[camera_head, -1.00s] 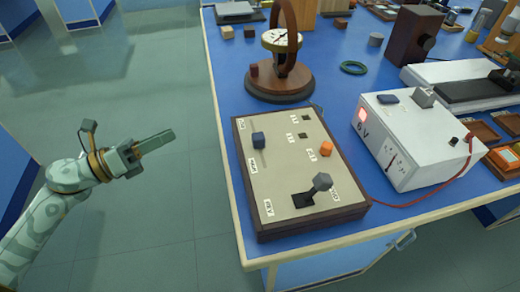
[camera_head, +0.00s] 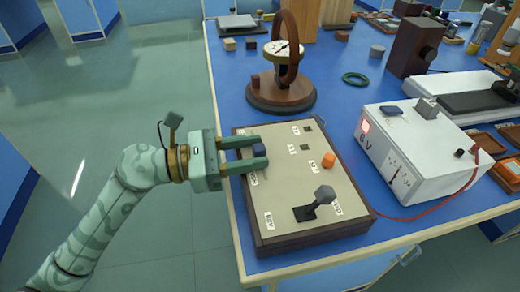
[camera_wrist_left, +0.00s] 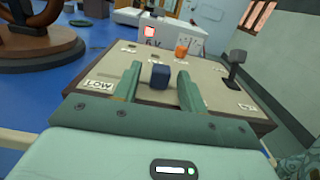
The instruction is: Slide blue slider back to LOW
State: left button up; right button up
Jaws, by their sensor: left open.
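The blue slider (camera_head: 259,149) is a small dark blue block on the beige top of the wooden-sided control box (camera_head: 283,190). My left gripper (camera_head: 259,152) reaches over the box's left edge, open, with one finger on each side of the slider. In the left wrist view the slider (camera_wrist_left: 160,76) stands between the two fingertips (camera_wrist_left: 158,82), with a small gap visible on each side; I cannot tell if either touches. The LOW label (camera_wrist_left: 98,85) lies to the left of the fingers there. My right gripper is not in view.
The same box has an orange knob (camera_head: 328,160) and a grey-topped lever (camera_head: 323,195). A white power unit (camera_head: 412,150) with a red wire stands to the right. A round dial instrument (camera_head: 283,60) stands behind the box. Open floor lies left of the table.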

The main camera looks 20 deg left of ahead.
aim_at(251, 132)
pick_arm(q)
jog(key=shift+x, duration=1)
grip_shut()
jog(key=shift+w+a+f, duration=0.1)
jog(key=shift+w+a, duration=0.1)
jog(key=shift+w, duration=0.05)
jog(key=w+a, duration=0.1)
jog(key=w+a+b, duration=0.1)
jog(key=shift+w, duration=0.35)
jog(key=shift+w+a, duration=0.4)
jog(key=shift+w, duration=0.2)
jog(key=shift+w+a, duration=0.45)
jog(key=shift+w, duration=0.2)
grip_release()
jog(key=shift+w, duration=0.1)
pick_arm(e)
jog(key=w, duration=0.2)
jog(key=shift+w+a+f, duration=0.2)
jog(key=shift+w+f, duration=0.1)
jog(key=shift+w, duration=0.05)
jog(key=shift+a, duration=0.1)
